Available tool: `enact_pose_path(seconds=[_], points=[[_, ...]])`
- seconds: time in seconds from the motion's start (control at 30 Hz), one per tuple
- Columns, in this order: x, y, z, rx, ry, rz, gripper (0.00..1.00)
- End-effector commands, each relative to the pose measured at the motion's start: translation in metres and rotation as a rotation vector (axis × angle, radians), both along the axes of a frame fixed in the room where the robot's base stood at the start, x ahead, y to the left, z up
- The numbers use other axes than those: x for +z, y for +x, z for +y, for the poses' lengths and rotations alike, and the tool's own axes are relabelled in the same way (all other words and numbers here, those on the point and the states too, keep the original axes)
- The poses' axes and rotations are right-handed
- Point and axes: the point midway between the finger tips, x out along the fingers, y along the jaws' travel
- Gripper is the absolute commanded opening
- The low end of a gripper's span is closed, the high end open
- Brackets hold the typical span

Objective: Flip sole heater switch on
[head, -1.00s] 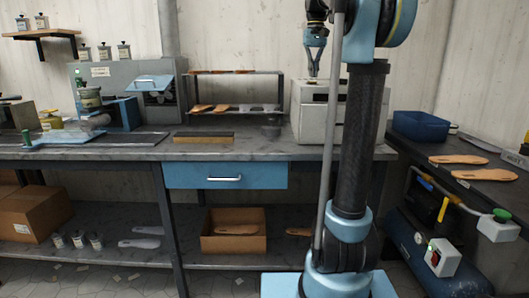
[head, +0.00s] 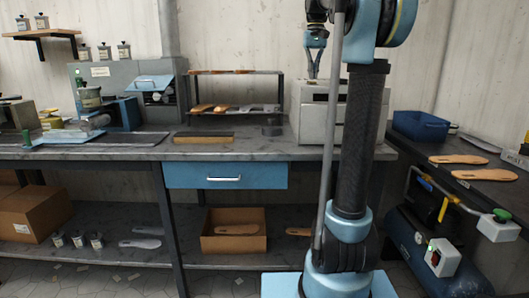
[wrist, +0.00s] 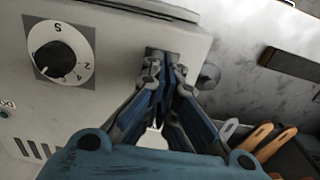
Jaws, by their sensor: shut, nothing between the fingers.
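The sole heater appears to be the white box (head: 315,112) on the back bench, partly behind my arm in the head view. In the wrist view its white face (wrist: 105,75) fills the left side, with a black-and-white numbered dial (wrist: 60,54). A small grey plate (wrist: 150,50) sits right of the dial. My gripper (wrist: 164,72) is shut and empty, its fingertips over this plate. They hide most of it, so I cannot tell the switch's position or whether they touch it. In the head view my gripper (head: 314,74) is at the top of the heater.
A blue bin (head: 420,125) and loose soles (head: 458,159) lie on the right bench.

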Motion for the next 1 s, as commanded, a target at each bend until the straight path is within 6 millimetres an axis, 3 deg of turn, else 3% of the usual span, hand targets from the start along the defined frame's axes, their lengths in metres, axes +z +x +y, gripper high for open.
enact_pose_path(seconds=[1.0], points=[[-0.012,0.0,0.0,0.0,0.0,0.0,0.0]])
